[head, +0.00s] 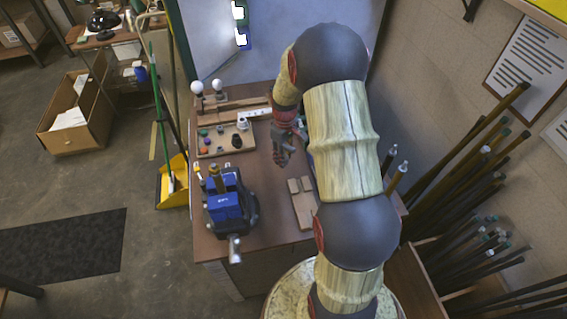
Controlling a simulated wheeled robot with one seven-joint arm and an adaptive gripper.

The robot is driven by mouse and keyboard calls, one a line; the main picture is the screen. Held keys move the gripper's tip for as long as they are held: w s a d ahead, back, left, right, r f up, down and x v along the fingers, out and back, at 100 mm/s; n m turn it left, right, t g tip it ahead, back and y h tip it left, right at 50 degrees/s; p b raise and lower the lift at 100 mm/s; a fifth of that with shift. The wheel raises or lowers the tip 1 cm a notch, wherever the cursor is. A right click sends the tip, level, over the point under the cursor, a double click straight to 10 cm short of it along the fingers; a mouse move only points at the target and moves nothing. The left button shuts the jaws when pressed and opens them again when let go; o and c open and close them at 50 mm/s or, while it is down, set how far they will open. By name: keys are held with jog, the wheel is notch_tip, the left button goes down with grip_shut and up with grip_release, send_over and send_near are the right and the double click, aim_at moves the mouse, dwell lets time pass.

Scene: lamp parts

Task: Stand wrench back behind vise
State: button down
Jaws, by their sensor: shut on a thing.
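A blue vise (228,207) is fixed at the left front of the workbench, its handle end pointing toward the near edge. Tool tops with orange and yellow ends rise just behind the vise. My gripper (282,158) is above the bench, right of and behind the vise, pointing down. It is shut on a small greyish thing, apparently the wrench, whose outline is mostly hidden by the fingers. I cannot make out its tilt or whether its lower end touches the bench.
A wooden tray (213,154) with small coloured parts lies left of my gripper. White bulbs (197,87) stand at the back left. Flat wooden blocks (301,205) lie to the right of the vise. Upright tools (399,177) stand at the right. Bare bench lies between vise and blocks.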

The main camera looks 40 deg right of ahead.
jog(key=shift+w+d+f, duration=0.3)
jog(key=shift+w+f, duration=0.2)
jog(key=shift+f, duration=0.2)
jog(key=shift+f+b, duration=0.7)
jog(key=shift+f, duration=0.8)
jog(key=shift+f, duration=0.1)
jog(key=c, duration=1.5)
grip_release()
jog(key=shift+o, duration=0.4)
